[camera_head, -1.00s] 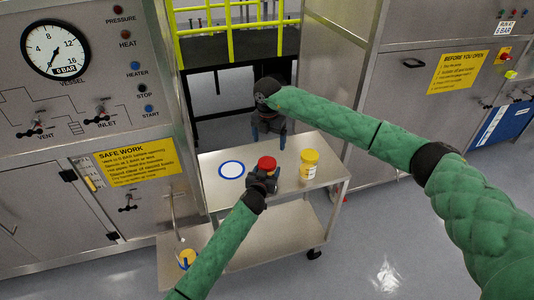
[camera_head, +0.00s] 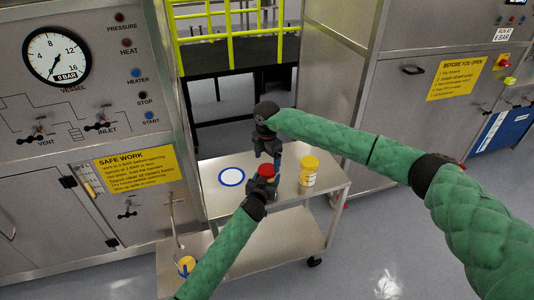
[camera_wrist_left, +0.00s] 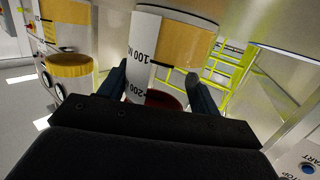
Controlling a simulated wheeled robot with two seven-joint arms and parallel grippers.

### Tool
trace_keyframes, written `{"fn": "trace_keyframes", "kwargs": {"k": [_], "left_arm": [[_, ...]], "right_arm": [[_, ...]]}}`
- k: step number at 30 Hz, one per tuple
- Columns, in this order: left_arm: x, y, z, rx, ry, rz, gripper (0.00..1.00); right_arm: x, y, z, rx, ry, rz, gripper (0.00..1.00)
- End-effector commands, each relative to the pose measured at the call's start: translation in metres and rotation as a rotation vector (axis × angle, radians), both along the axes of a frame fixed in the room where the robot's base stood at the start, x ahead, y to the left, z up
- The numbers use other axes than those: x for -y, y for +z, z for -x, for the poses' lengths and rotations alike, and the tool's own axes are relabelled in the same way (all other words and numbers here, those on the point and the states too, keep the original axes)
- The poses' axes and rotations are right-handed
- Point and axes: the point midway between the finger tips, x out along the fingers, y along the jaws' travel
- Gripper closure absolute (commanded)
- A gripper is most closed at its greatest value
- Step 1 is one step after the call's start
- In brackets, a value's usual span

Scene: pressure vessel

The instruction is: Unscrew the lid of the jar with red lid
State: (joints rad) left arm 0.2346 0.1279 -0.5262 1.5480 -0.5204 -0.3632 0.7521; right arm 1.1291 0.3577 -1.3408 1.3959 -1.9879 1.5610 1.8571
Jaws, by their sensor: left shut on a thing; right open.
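The jar with the red lid (camera_head: 265,170) stands on the metal cart (camera_head: 290,202). My left gripper (camera_head: 263,182) is shut on this jar from the near side. In the left wrist view the jar body (camera_wrist_left: 185,38), with a white scale label, is between the two fingers (camera_wrist_left: 158,90), and a dark red part shows low between them. My right gripper (camera_head: 269,160) is open and points down just above the red lid, its fingertips close to the lid. I cannot tell whether they touch it.
A jar with a yellow lid (camera_head: 309,170) stands to the right on the cart top. A white disc with a blue rim (camera_head: 231,176) lies to the left. A yellow and blue item (camera_head: 187,265) is on the low shelf at left. A gauge panel (camera_head: 85,60) stands left.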

Motion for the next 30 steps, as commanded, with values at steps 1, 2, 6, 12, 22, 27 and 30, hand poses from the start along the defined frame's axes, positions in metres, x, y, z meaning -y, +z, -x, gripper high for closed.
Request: {"fn": "trace_keyframes", "kwargs": {"k": [1,2,6,12,22,27,30], "left_arm": [[0.0,0.0,0.0,0.001,0.0,0.0,1.0],[0.0,0.0,0.0,0.001,0.0,0.0,1.0],[0.0,0.0,0.0,0.001,0.0,0.0,1.0],[0.0,0.0,0.0,0.0,0.0,0.0,1.0],[0.0,0.0,0.0,0.001,0.0,0.0,1.0],[0.0,0.0,0.0,0.001,0.0,0.0,1.0],[0.0,0.0,0.0,0.001,0.0,0.0,1.0]], "right_arm": [[0.0,-0.009,0.001,-0.003,-0.001,0.001,0.15],[0.0,-0.013,0.001,-0.003,-0.001,0.001,0.15],[0.0,-0.03,0.0,-0.001,0.0,0.001,0.15],[0.001,-0.042,0.0,-0.001,0.0,0.001,0.15],[0.0,-0.042,0.0,-0.001,0.001,0.001,0.38],[0.0,-0.042,0.0,0.0,0.001,0.0,0.64],[0.0,-0.042,0.0,0.0,0.002,0.0,0.64]]}}
